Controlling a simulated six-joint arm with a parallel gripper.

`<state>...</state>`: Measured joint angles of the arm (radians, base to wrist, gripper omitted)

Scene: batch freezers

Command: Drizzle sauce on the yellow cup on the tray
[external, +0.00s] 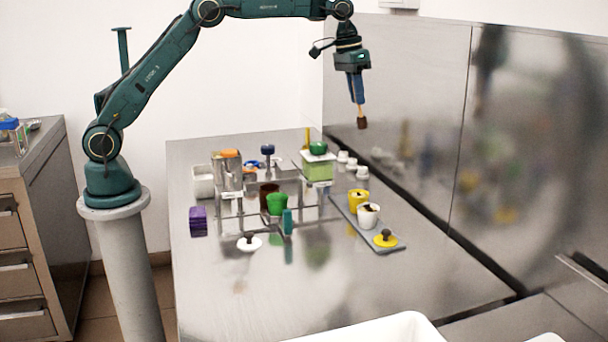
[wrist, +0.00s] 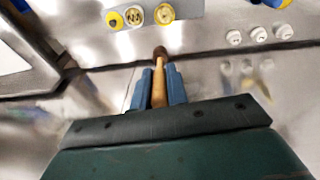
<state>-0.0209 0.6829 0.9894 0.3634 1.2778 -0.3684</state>
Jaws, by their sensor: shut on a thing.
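My gripper (external: 357,92) is shut on a wooden-handled tool with a dark brown head (external: 362,122); the tool also shows in the wrist view (wrist: 158,88) between the blue fingers. It hangs head down, high above the table, near the steel back wall. The yellow cup (external: 357,203) stands on the grey tray (external: 344,212), below the tool and apart from it. Dark marks show at its top. It also appears at the top of the wrist view (wrist: 164,14). A white cup (external: 368,217) with dark marks stands beside it on the tray.
A yellow disc with a dark knob (external: 386,240) is at the tray's near end. Several small white items (external: 345,157) stand behind the tray. A rack with a green cup (external: 277,204) and a brown pot (external: 268,192) is to its left. The front table is mostly clear.

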